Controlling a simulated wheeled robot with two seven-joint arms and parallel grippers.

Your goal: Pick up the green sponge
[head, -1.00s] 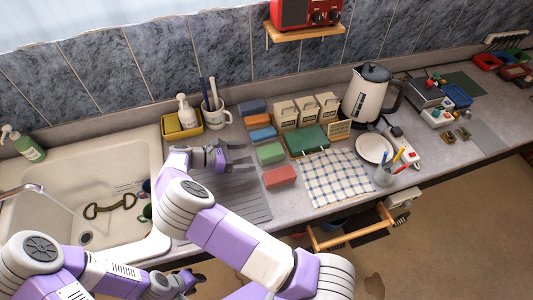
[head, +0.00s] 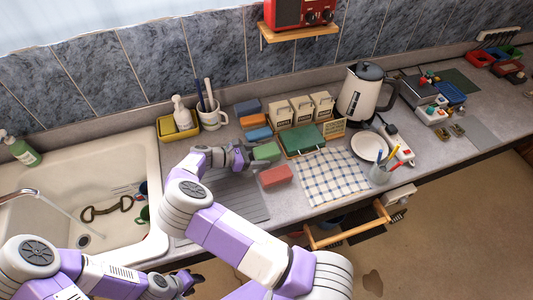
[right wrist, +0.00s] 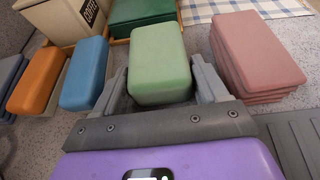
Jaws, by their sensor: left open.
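The green sponge (head: 267,152) lies on the counter in a row of coloured sponges; it also shows in the right wrist view (right wrist: 160,58). My right gripper (head: 248,158) is open at the sponge's near end. In the right wrist view its two fingers (right wrist: 162,92) stand on either side of the sponge's near part, with small gaps visible. My left gripper (head: 190,281) is open and empty, low in front of the counter, far from the sponge.
A blue sponge (right wrist: 85,74) and an orange sponge (right wrist: 43,78) lie left of the green one, a stack of red sponges (right wrist: 257,50) to its right. A green box (head: 302,139) stands behind. A checked cloth (head: 331,177) and open drawer (head: 349,235) are to the right.

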